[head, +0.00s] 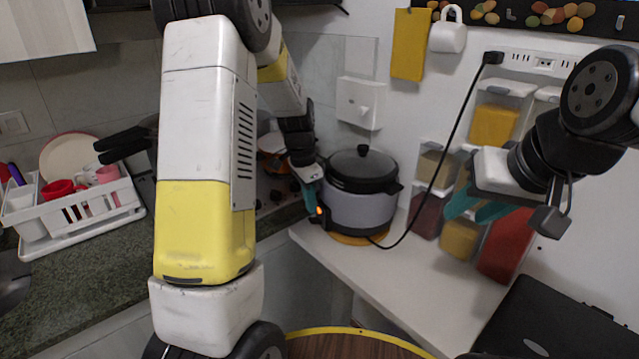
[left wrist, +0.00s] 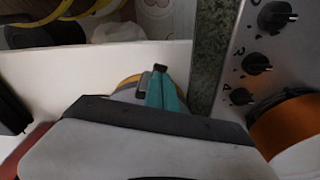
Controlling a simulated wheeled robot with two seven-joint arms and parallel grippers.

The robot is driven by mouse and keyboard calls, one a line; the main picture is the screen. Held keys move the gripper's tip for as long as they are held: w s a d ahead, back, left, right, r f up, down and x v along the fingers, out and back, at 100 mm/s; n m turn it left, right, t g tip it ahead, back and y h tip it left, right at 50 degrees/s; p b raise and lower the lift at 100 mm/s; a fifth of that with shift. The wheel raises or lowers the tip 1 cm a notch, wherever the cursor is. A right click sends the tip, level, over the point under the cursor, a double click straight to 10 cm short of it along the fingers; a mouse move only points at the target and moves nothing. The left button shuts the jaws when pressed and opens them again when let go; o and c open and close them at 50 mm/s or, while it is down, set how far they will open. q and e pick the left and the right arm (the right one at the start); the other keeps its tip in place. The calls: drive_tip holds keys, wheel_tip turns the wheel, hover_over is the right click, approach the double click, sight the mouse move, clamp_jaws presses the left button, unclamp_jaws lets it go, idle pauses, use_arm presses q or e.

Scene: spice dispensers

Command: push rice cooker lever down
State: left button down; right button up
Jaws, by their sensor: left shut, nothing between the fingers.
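The rice cooker (head: 362,207) stands on the white counter, with a grey body and a closed black lid (head: 363,165). A small orange light (head: 319,211) shows on the dark control part at its lower left side. My left gripper (head: 311,207) is shut and empty, its teal fingers pointing down right beside that control part. In the left wrist view the shut fingers (left wrist: 165,92) have a small dark piece at their tips, perhaps the lever; contact cannot be told. My right gripper (head: 475,210) hangs in the air at the right, its teal fingers apart.
Spice dispensers (head: 461,240) line the wall behind my right gripper. A black cord (head: 447,160) runs from the wall socket down to the cooker. Stove knobs (left wrist: 257,64) are close to my left gripper. A dish rack (head: 85,215) stands far left. The white counter (head: 420,285) is clear in front.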

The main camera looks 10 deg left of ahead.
sight(312, 219)
use_arm(q)
drive_tip(key=shift+w+d+f, duration=0.1)
drive_tip(key=shift+d+f, duration=0.05)
drive_tip(key=shift+f, duration=1.05)
drive_tip(key=shift+s+a+f+t+h, duration=0.25)
drive_tip(key=shift+a+t+h, duration=0.1)
drive_tip(key=shift+t+h, duration=0.2)
drive_tip(key=shift+s+a+f+t+h, duration=0.2)
drive_tip(key=shift+a+f+t+h, duration=0.1)
drive_tip(key=shift+t+h, duration=0.25)
drive_tip(key=shift+s+a+f, duration=0.25)
drive_tip(key=shift+f, duration=0.25)
drive_tip(key=shift+w+d+r, duration=0.1)
drive_tip(key=shift+w+d+r, duration=0.3)
drive_tip(key=shift+w+d, duration=0.05)
drive_tip(key=shift+d, duration=0.1)
